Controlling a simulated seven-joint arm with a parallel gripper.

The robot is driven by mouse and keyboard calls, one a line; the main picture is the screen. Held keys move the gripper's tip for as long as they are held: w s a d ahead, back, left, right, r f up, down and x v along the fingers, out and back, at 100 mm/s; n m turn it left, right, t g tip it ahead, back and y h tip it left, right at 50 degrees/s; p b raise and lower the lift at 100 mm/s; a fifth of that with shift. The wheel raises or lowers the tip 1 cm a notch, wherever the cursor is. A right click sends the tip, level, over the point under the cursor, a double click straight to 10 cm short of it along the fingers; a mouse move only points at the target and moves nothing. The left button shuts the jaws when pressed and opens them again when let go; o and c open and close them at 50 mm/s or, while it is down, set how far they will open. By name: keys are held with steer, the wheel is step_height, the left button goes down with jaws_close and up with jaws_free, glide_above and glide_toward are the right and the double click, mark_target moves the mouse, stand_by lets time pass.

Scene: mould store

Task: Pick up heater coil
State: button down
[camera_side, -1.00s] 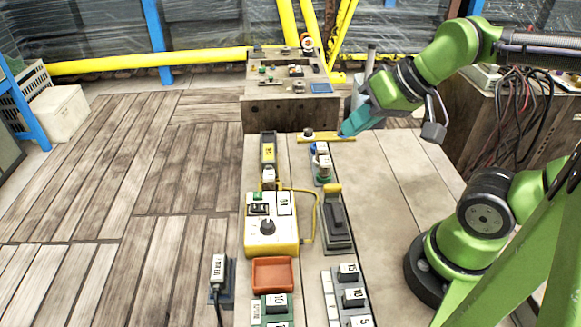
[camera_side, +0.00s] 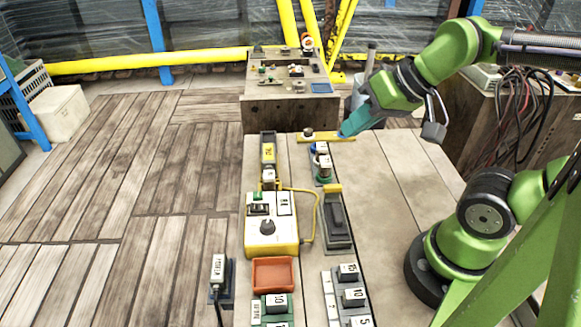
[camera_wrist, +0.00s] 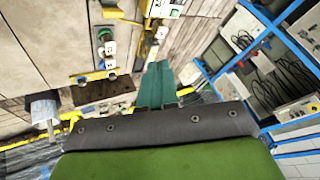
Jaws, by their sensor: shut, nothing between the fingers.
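My gripper (camera_side: 346,130) has teal fingers and is over the far right of the near table, by the right end of a yellow strip (camera_side: 323,138). In the wrist view its fingers (camera_wrist: 157,72) lie together with nothing between them. I cannot make out for certain which item is the heater coil. A small orange-and-white round thing (camera_side: 307,42) stands at the back of the far table; it is too small to identify. Small blue, white and green pieces (camera_side: 322,162) stand on a grey holder just left of and nearer than my gripper.
The near table holds a yellow-and-white control box (camera_side: 270,232) with a yellow cable, a grey switch unit (camera_side: 336,222), an orange tray (camera_side: 273,273) and numbered blocks (camera_side: 352,297). The far table (camera_side: 290,112) carries several small parts and a blue tray (camera_side: 321,88).

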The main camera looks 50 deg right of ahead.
steer(key=c, duration=1.8)
jaws_free()
steer(key=shift+c, duration=0.2)
steer(key=o, duration=1.1)
